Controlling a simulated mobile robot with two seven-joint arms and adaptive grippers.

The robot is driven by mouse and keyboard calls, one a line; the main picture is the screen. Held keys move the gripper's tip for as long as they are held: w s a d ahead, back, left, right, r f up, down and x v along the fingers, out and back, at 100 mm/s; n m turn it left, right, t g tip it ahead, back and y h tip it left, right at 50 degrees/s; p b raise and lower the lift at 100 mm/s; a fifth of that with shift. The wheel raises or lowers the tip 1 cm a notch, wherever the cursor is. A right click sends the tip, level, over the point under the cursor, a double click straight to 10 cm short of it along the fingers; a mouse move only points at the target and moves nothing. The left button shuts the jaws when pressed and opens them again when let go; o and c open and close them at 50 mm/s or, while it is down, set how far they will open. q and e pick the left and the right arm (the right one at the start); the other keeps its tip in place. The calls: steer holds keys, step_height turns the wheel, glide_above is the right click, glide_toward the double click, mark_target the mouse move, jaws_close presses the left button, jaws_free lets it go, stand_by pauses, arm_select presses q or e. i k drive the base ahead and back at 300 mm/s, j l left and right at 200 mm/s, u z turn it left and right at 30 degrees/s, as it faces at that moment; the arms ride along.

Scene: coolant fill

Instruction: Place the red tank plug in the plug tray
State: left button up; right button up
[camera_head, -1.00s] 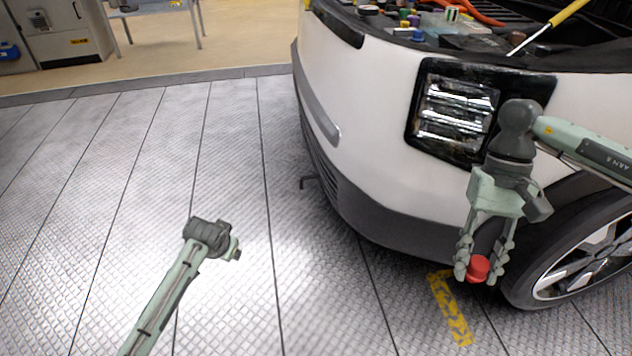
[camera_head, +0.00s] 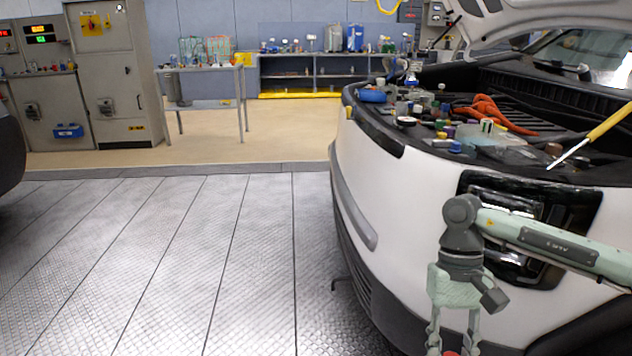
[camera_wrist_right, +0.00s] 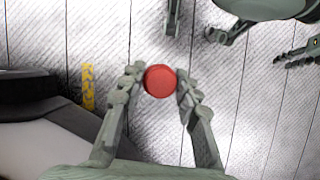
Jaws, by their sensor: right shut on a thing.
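The red tank plug (camera_wrist_right: 160,81) is a round red cap between the fingertips of my right gripper (camera_wrist_right: 157,86) in the right wrist view. My right gripper is shut on it and holds it clear above the floor. In the head view my right gripper (camera_head: 449,343) hangs in front of the car's bumper, fingers down, cut by the bottom edge, with only a sliver of the plug (camera_head: 451,353) showing. The left arm is out of the head view; grey-green finger parts (camera_wrist_right: 228,32) at the wrist view's upper right may be my left gripper. I cannot single out the plug tray.
The white car (camera_head: 400,190) with its hood raised fills the right side. Bottles, caps, a blue round item (camera_head: 372,96) and a yellow-handled tool (camera_head: 592,137) crowd its front edge. A grey table (camera_head: 205,80) and shelves (camera_head: 318,75) stand behind. The left floor is clear.

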mark_target(370, 99)
steer(key=i+j+u, duration=0.15)
steer(key=i+u, duration=0.25)
steer(key=i+j+u, duration=0.1)
steer(key=i+u, duration=0.15)
steer(key=u, duration=0.15)
steer(key=i, duration=1.1)
steer(key=i+j, duration=0.1)
steer(key=i, duration=1)
steer(key=i+z, duration=0.1)
steer(key=i, duration=1)
steer(key=i+j, duration=0.15)
steer(key=i, duration=0.9)
steer(key=i+z, duration=0.2)
steer(key=z, duration=2.8)
